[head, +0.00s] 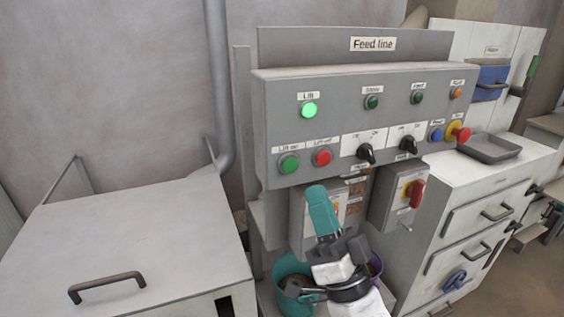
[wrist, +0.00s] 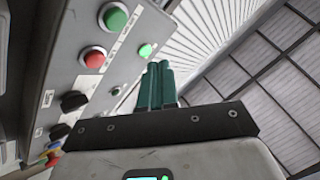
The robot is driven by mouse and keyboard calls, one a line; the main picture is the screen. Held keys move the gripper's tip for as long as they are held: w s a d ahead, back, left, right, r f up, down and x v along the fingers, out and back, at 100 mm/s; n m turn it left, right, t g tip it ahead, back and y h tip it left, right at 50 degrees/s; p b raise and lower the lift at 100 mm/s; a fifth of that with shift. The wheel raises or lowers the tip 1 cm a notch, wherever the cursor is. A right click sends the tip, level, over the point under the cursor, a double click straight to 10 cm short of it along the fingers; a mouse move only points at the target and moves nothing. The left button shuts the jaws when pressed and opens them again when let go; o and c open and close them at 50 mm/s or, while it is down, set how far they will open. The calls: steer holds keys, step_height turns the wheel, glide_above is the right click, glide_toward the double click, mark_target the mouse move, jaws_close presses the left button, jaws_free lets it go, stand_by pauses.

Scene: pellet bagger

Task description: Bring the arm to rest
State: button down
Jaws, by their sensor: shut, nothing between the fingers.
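My gripper (head: 316,193) has teal fingers and points upward, just below and in front of the feed line panel (head: 353,83). The fingers are shut together with nothing between them. In the wrist view my gripper (wrist: 158,68) stands against the ceiling, with the panel face to its left. The fingers look apart from the buttons. On the panel, the green lift lamp (head: 309,110) is lit. The green button (head: 289,163) and the red button (head: 323,157) sit below it. Two black rotary switches (head: 366,153) are to their right.
A grey lidded box (head: 130,240) with a handle stands at the left. A white drawer cabinet (head: 475,215) with a grey tray (head: 489,148) on top is at the right. A box with a red rotary handle (head: 416,194) hangs under the panel. A teal bucket (head: 291,268) sits below.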

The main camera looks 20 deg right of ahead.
steer(key=s+d+f+n+g+h, duration=0.1)
steer(key=s+d+f+n+g, duration=0.1)
steer(key=f+g, duration=0.8)
steer(key=s+d+f+n+g+h, duration=0.15)
steer(key=f+g, duration=0.25)
steer(key=f, duration=1.3)
steer(key=s+d+f+g, duration=0.1)
steer(key=s+f+g, duration=0.3)
steer(key=s, duration=0.3)
steer(key=s+d+f+n+g, duration=0.1)
steer(key=s+f+g, duration=0.2)
steer(key=s, duration=0.5)
steer(key=s+d+f+n+g, duration=0.1)
steer(key=s+f+g, duration=0.3)
steer(key=s, duration=0.4)
steer(key=shift+d+f+g, duration=0.3)
steer(key=shift+d+g, duration=0.2)
steer(key=shift+h, duration=0.25)
